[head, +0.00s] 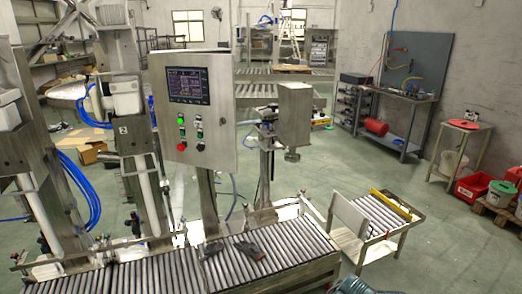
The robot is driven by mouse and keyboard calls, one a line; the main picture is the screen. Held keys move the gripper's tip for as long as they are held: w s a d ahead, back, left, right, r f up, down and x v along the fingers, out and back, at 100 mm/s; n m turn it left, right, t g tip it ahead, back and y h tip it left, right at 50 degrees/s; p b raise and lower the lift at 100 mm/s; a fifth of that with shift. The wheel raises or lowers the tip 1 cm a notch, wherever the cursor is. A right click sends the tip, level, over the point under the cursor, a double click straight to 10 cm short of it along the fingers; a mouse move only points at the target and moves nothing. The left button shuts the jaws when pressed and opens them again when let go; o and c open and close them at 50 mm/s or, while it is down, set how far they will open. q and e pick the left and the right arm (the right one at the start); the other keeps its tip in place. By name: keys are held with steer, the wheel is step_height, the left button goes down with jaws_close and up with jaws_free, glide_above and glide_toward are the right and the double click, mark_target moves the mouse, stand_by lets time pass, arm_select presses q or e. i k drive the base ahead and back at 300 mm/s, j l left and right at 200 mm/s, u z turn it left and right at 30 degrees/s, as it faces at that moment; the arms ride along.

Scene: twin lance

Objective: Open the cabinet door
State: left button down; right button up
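A grey metal control cabinet (190,110) stands on a post behind the roller conveyor, left of the picture's centre. Its front door carries a dark display screen (187,85), several green, black and white controls and a red button (181,147). The door looks shut, flush with the box. I cannot make out a handle or hinges at this size. Neither of my grippers can be made out in the head view, and nothing is seen touching the cabinet.
The roller conveyor (140,276) runs across the front, with small dark objects (250,248) lying on it. Steel machine columns (135,140) with blue hoses stand left of the cabinet. A metal head unit (293,112) stands to its right.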

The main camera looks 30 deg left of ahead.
mark_target(220, 144)
steer(key=i, duration=1.35)
steer(key=u, duration=1.2)
